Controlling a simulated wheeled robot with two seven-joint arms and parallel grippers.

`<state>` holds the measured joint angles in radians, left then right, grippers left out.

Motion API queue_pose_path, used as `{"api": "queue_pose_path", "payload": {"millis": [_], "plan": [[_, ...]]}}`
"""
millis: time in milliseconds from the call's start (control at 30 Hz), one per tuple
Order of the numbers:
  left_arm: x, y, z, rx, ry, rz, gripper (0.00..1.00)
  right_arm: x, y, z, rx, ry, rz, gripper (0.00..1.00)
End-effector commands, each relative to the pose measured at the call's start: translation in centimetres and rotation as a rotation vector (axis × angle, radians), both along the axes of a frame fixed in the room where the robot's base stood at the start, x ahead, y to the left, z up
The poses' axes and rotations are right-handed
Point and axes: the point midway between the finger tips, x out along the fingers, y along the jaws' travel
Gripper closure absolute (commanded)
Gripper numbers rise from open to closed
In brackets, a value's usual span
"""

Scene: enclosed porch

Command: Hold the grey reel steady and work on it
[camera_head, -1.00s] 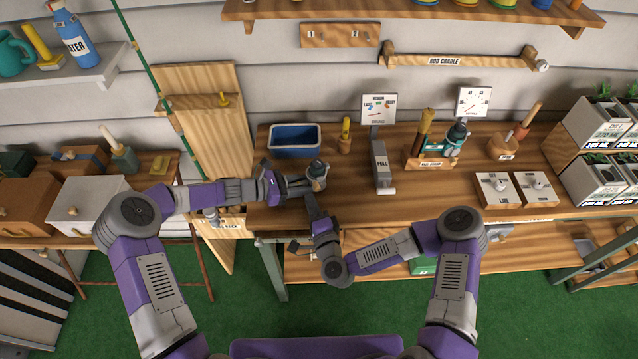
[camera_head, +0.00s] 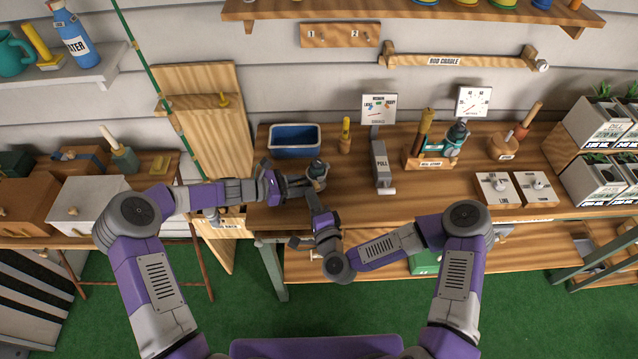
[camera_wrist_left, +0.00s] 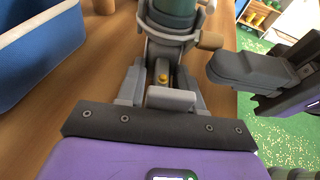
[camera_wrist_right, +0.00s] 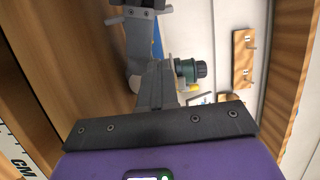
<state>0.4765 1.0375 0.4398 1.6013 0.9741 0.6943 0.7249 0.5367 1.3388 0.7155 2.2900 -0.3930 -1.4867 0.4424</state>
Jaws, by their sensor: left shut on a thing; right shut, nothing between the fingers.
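The grey reel (camera_head: 317,170) stands at the front left of the wooden bench, with a dark green top. In the left wrist view the reel (camera_wrist_left: 176,18) shows a green spool, a grey foot and a tan knob (camera_wrist_left: 210,40). My left gripper (camera_head: 300,186) is shut on the reel, coming from the left; its fingers (camera_wrist_left: 162,92) close around the foot. My right gripper (camera_head: 314,200) is shut and empty, just in front of the reel. In the right wrist view the reel (camera_wrist_right: 187,72) is just beyond its fingers; whether they touch is hidden.
A blue bin (camera_head: 295,140) stands behind the reel. A grey pull gauge (camera_head: 382,165) stands to its right.

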Motion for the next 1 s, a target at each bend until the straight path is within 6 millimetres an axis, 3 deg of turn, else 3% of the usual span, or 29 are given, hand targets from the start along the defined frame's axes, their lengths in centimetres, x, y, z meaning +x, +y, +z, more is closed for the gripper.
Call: {"api": "queue_pose_path", "payload": {"millis": [633, 1000], "plan": [[0.0, 0.0, 0.1, -0.002, -0.002, 0.000, 0.91, -0.5, 0.7, 0.3, -0.001, 0.000, 0.001, 1.00], [0.0, 0.0, 0.1, -0.002, -0.002, 0.000, 0.91, -4.5, -0.6, 0.2, -0.001, 0.002, 0.002, 1.00]]}}
